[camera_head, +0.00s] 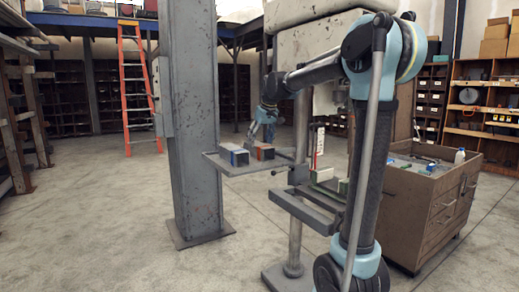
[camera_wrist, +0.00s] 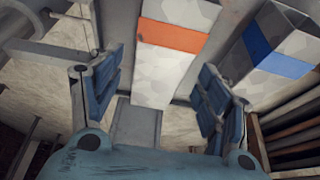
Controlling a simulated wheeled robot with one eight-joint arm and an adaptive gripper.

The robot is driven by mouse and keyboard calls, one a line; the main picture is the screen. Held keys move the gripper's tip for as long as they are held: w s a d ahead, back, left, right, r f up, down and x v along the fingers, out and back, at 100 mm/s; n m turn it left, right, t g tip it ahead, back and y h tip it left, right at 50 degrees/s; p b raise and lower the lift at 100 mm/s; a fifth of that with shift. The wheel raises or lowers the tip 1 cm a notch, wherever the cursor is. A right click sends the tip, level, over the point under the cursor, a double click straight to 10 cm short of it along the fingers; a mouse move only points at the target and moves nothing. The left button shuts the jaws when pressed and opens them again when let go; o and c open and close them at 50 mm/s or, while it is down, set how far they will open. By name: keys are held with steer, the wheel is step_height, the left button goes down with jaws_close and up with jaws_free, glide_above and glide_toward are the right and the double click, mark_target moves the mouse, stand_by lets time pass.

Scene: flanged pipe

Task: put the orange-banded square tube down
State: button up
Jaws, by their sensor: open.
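The orange-banded square tube (camera_head: 264,152) lies on a grey metal shelf (camera_head: 240,170) in the head view. In the wrist view the orange-banded tube (camera_wrist: 170,40) is pale grey with an orange band, its near end between my fingers. My gripper (camera_wrist: 158,82) is open, with a gap between each finger and the tube. In the head view my gripper (camera_head: 266,132) is just above the tube, small and partly hard to make out. A blue-banded square tube (camera_head: 235,155) lies to the left on the same shelf; in the wrist view it (camera_wrist: 275,45) is at the right.
A thick grey column (camera_head: 192,120) stands left of the shelf. A brown cabinet (camera_head: 432,205) with items on top stands at the right. An orange ladder (camera_head: 137,85) and storage racks are farther back. The concrete floor at the front left is clear.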

steer(key=v, duration=0.7)
steer(key=shift+s+d+r, duration=0.1)
steer(key=shift+r, duration=0.05)
steer(key=shift+s+d, duration=0.25)
steer(key=s+d+f+m+h, duration=0.1)
steer(key=s+d+f+m, duration=0.1)
steer(key=s+d+f, duration=0.6)
steer(key=s+d+f+m, duration=0.1)
steer(key=s+d+f, duration=0.5)
steer(key=s, duration=0.5)
steer(key=s+d+f+m, duration=0.1)
steer(key=s+d+f, duration=0.2)
steer(key=s+f, duration=0.5)
steer(key=s+d+f+m+g+h, duration=0.1)
steer(key=s+d+f, duration=0.3)
steer(key=s+f, duration=0.5)
step_height(320, 180, down, 3)
steer(key=shift+s+r+m, duration=0.25)
steer(key=shift+s+m, duration=0.05)
steer(key=shift+m, duration=0.5)
steer(key=shift+d, duration=0.15)
steer(key=shift+w+f, duration=0.2)
steer(key=shift+w, duration=0.25)
